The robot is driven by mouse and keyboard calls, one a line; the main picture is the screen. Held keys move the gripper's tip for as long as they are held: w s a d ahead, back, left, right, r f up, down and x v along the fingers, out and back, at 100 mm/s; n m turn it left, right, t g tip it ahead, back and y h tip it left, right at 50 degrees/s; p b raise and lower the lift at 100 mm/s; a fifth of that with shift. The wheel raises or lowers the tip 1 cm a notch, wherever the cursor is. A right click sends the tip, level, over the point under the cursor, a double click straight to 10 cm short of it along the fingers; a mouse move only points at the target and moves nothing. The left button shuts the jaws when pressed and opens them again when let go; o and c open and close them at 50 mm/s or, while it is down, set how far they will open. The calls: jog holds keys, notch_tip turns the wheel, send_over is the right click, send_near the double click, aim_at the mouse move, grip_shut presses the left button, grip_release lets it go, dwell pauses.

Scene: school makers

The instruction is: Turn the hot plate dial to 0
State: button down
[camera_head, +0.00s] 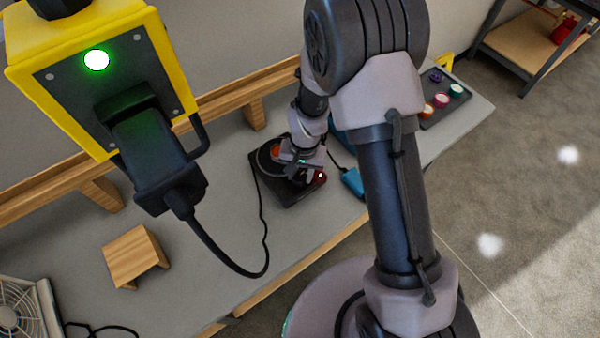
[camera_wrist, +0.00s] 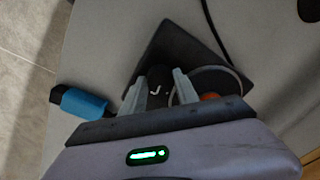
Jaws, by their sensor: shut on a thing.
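The hot plate (camera_head: 287,200) is a black square unit on the grey bench, with an orange-red patch on top beside my gripper. A small red-lit spot (camera_head: 320,176) shows at its front right edge. In the wrist view, the dark dial (camera_wrist: 158,80) with a small white mark lies between my two grey fingers. My gripper (camera_head: 308,172) is shut on the dial; it also shows in the wrist view (camera_wrist: 159,90). The hot plate's dark top (camera_wrist: 180,45) shows beyond. The dial's scale is hidden or too small to read.
A blue object (camera_head: 352,182) lies right of the hot plate, also seen in the wrist view (camera_wrist: 80,103). A yellow-framed power box (camera_head: 100,90) with a black plug and cable hangs in the foreground. A wooden block (camera_head: 133,255) and a fan (camera_head: 20,315) stand left.

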jog(key=n+b, duration=0.1)
jog(key=n, duration=0.2)
jog(key=shift+w+f+n, duration=0.1)
jog(key=shift+n, duration=0.3)
jog(key=n+b, duration=0.1)
jog(key=n, duration=0.2)
jog(key=shift+n+g, duration=0.3)
jog(key=n, duration=0.4)
jog(key=shift+n, duration=0.3)
jog(key=shift+w+n, duration=0.1)
jog(key=shift+n, duration=1.7)
jog(key=shift+h, duration=0.3)
jog(key=c, duration=0.9)
grip_release()
